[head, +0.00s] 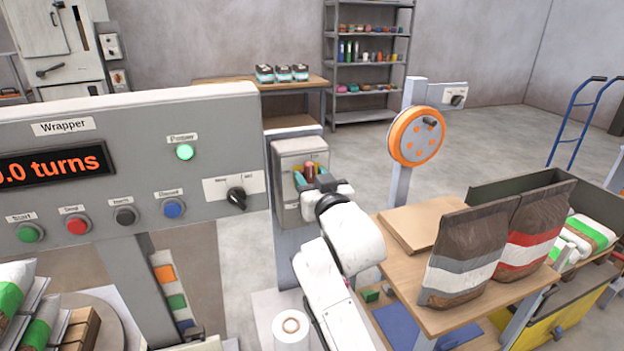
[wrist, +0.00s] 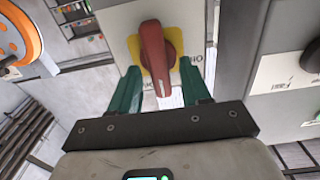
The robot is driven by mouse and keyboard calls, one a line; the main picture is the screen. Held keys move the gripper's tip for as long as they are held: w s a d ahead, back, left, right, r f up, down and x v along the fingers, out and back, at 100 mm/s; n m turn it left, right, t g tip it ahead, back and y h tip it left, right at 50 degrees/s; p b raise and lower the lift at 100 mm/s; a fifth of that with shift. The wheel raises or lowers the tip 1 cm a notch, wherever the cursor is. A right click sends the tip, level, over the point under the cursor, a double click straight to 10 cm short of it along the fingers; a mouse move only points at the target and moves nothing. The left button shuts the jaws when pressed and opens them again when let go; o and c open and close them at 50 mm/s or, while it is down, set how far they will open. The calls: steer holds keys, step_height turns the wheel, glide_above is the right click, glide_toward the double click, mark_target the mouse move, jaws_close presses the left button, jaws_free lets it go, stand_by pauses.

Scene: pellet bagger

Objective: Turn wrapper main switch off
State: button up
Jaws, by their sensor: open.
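The wrapper main switch is a red rotary handle (wrist: 152,45) on a yellow plate (wrist: 172,50), fixed to a grey box (head: 287,155) on a post right of the Wrapper panel. In the head view the red handle (head: 309,170) shows just beyond my gripper (head: 312,178). In the wrist view my gripper (wrist: 162,82) is open, with one green finger on each side of the handle's lower end and a gap to each. Whether the fingers overlap the handle in depth I cannot tell. Lettering beside the plate is partly hidden by the fingers.
The Wrapper panel (head: 130,120) stands close on the left, with a lit green Power lamp (head: 184,152) and a black selector knob (head: 237,198). An orange handwheel (head: 416,136) stands to the right. A table with filled bags (head: 468,250) is at front right.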

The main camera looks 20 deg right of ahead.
steer(key=shift+c, duration=0.5)
steer(key=c, duration=0.6)
steer(key=shift+n, duration=0.3)
steer(key=n, duration=0.1)
steer(key=n+p, duration=0.1)
steer(key=n, duration=0.1)
steer(key=n+p, duration=0.1)
steer(key=shift+a, duration=0.25)
steer(key=n, duration=0.2)
steer(key=n+p, duration=0.1)
steer(key=n, duration=0.2)
steer(key=shift+a+f+p, duration=0.15)
steer(key=shift+a+p, duration=0.05)
steer(key=shift+p, duration=0.1)
steer(key=shift+a+f+n+p, duration=0.15)
steer(key=shift+n+p, duration=0.45)
steer(key=shift+n, duration=0.75)
steer(key=shift+f+n+p, duration=0.2)
steer(key=shift+n+p, duration=0.4)
steer(key=shift+n, duration=0.8)
steer(key=shift+a+f+n+p, duration=0.15)
steer(key=shift+n+p, duration=0.45)
steer(key=shift+n, duration=0.75)
steer(key=shift+f, duration=0.1)
